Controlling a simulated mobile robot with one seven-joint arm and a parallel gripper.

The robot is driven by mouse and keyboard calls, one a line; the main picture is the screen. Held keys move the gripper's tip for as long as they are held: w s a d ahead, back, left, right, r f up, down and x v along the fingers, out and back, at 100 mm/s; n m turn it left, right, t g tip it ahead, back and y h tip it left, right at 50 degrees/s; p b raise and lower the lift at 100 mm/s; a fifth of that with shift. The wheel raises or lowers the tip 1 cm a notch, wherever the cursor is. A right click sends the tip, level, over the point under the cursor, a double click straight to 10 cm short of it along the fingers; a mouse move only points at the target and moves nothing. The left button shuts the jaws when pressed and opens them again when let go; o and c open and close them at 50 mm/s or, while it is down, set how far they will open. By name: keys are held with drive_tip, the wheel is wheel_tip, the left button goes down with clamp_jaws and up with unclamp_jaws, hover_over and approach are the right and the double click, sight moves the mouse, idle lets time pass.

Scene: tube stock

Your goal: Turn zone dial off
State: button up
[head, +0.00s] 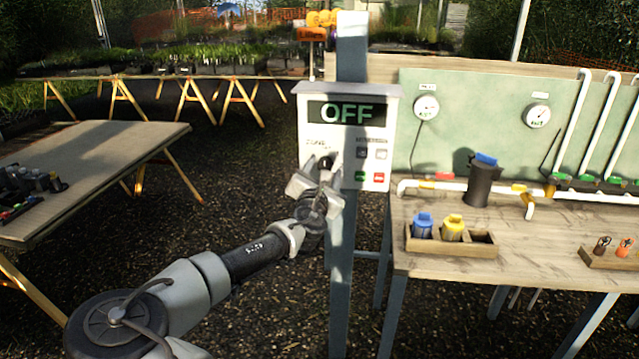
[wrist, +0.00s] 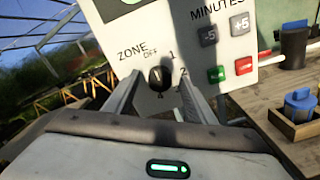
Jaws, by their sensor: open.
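The control box (head: 345,130) is a white panel on a grey-blue post, and its display (head: 346,112) reads OFF. The black zone dial (head: 325,161) sits at the lower left of the panel. In the wrist view the dial (wrist: 160,77) has OFF, 1 and 2 printed around it, and its pointer appears to stand near OFF, though the exact angle is hard to tell. My gripper (head: 318,178) is open in front of the panel. In the wrist view its fingers (wrist: 158,90) stand on either side of the dial; contact is not clear.
Grey, green and red buttons (head: 378,177) sit right of the dial. A wooden workbench (head: 480,250) with pipes, a dark cup (head: 484,185) and a tray (head: 430,246) of capped bottles stands to the right. Another table (head: 90,165) stands at the left. Gravel floor lies between.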

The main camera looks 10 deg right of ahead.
drive_tip(key=v, duration=1.7)
drive_tip(key=shift+d, duration=0.1)
